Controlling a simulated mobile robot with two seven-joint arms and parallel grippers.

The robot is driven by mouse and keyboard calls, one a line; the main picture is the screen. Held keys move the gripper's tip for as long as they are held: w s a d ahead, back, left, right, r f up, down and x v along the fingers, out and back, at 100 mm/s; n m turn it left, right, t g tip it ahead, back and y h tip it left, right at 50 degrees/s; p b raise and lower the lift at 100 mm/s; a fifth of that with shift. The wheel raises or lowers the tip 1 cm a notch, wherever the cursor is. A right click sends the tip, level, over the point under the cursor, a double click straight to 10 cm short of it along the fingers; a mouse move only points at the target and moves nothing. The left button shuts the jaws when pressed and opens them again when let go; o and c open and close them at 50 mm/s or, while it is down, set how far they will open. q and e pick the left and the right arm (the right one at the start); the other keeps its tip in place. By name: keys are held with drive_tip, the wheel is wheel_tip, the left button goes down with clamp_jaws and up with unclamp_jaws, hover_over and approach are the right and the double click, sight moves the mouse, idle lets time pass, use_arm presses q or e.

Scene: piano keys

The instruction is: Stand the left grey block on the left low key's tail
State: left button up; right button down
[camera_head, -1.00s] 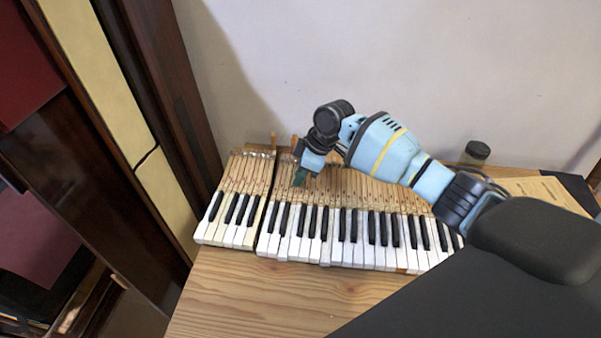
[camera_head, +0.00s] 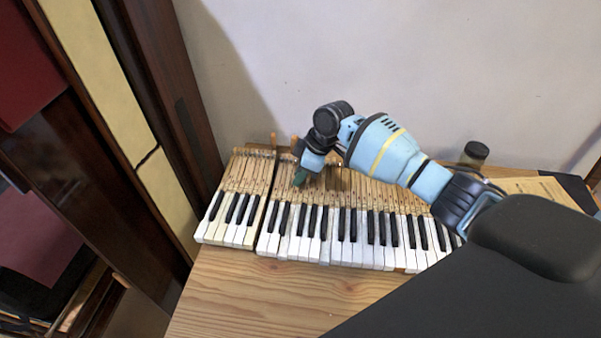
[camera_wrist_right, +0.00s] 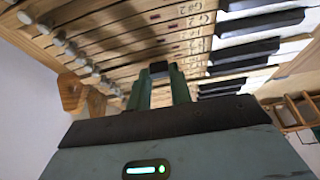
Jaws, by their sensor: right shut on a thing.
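My right gripper (camera_head: 299,181) is over the tail half of the piano keys, near the gap between the small left group and the long group. In the right wrist view its two green fingers (camera_wrist_right: 160,92) are shut on a small dark grey block (camera_wrist_right: 159,69), whose top shows between the tips. Whether the block touches the keys below is unclear. In the head view the block cannot be made out. The low keys (camera_head: 228,235) lie at the far left, with bare wooden tails (camera_head: 247,174) towards the wall. My left gripper is not in view.
The long key group (camera_head: 345,250) fills the middle of the wooden table (camera_head: 260,300). A dark jar (camera_head: 475,152) stands at the back right. A dark wooden cabinet (camera_head: 180,120) borders the left side.

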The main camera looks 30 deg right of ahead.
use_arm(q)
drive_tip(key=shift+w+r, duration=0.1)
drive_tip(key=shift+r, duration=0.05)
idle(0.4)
use_arm(e)
drive_tip(key=shift+f, duration=0.35)
idle(0.4)
drive_tip(key=c, duration=1.6)
unclamp_jaws()
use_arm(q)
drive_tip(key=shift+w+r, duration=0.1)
use_arm(e)
drive_tip(key=shift+r, duration=0.15)
